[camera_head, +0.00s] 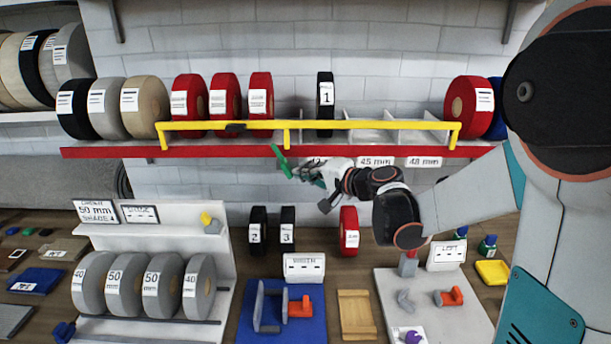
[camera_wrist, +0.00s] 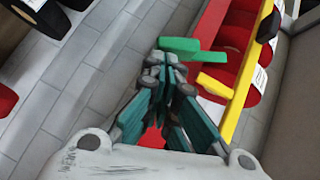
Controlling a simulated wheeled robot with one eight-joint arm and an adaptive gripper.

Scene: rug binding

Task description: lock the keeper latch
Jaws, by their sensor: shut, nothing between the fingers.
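A yellow keeper bar (camera_head: 370,125) runs across the front of the shelf, and it also shows in the wrist view (camera_wrist: 236,110). A small green piece (camera_head: 279,157), which looks like the latch lever, sits tilted by the red shelf edge, just below the bar's middle post. It also shows in the wrist view (camera_wrist: 180,45). My gripper (camera_head: 300,170) is shut and empty, with its teal fingertips (camera_wrist: 168,68) close to the green piece. I cannot tell whether they touch. How the lever joins the shelf is unclear.
Red rolls (camera_head: 225,97) and roll 1 (camera_head: 325,95) stand behind the bar. A black piece (camera_head: 235,129) sits on the bar. Rolls 2 (camera_head: 257,232) and 3 (camera_head: 287,232) stand on the bench below, behind a blue tray (camera_head: 250,325). Grey wall lies below the shelf.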

